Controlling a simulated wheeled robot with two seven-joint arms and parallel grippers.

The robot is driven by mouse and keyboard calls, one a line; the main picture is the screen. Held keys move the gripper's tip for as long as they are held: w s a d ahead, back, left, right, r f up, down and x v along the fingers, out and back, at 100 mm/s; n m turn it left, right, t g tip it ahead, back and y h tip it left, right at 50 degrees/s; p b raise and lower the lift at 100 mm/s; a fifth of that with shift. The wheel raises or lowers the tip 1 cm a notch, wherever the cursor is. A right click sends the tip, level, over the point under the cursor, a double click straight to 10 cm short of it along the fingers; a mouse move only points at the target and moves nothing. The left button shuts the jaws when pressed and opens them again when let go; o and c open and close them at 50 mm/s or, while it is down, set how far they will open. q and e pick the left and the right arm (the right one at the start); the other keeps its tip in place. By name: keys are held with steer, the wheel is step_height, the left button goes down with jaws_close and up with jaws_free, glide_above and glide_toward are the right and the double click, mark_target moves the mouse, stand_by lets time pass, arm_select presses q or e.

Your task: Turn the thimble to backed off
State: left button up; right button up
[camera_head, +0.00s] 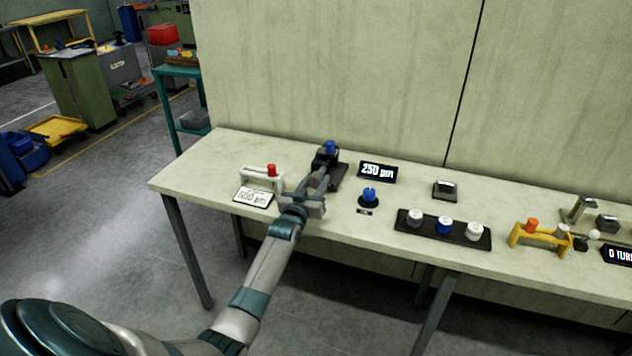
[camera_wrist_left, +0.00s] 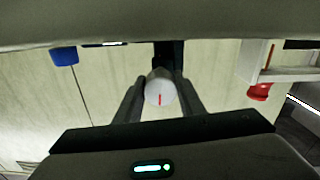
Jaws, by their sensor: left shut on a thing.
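The thimble (camera_wrist_left: 158,94) is a white round knob with a short red line on its end face. It sits between the fingers of my left gripper (camera_wrist_left: 160,99) in the left wrist view, and the fingers are shut on it. The red line stands nearly upright in that view. In the head view my left gripper (camera_head: 318,182) reaches over the table to a dark stand (camera_head: 338,172) with a blue knob (camera_head: 330,147) on top. There the gripper hides the thimble. My right gripper is in neither view.
A display (camera_head: 377,171) reading 250 µm stands right of the stand, near a blue knob (camera_head: 369,195). A white bracket with a red knob (camera_head: 271,170) and a label plate (camera_head: 253,196) are close on the left. A black tray (camera_head: 443,239) with three knobs lies further right.

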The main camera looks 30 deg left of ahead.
arm_select(q)
steer(key=shift+f, duration=0.2)
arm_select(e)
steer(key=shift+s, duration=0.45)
arm_select(q)
steer(key=o, duration=1)
steer(key=shift+o, duration=0.2)
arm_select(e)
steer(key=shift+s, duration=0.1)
arm_select(q)
steer(key=shift+r, duration=0.1)
steer(key=shift+s, duration=0.25)
steer(key=shift+s+d, duration=0.2)
steer(key=shift+s, duration=0.45)
steer(key=b+v, duration=0.2)
steer(key=v, duration=1.3)
steer(key=shift+s, duration=0.35)
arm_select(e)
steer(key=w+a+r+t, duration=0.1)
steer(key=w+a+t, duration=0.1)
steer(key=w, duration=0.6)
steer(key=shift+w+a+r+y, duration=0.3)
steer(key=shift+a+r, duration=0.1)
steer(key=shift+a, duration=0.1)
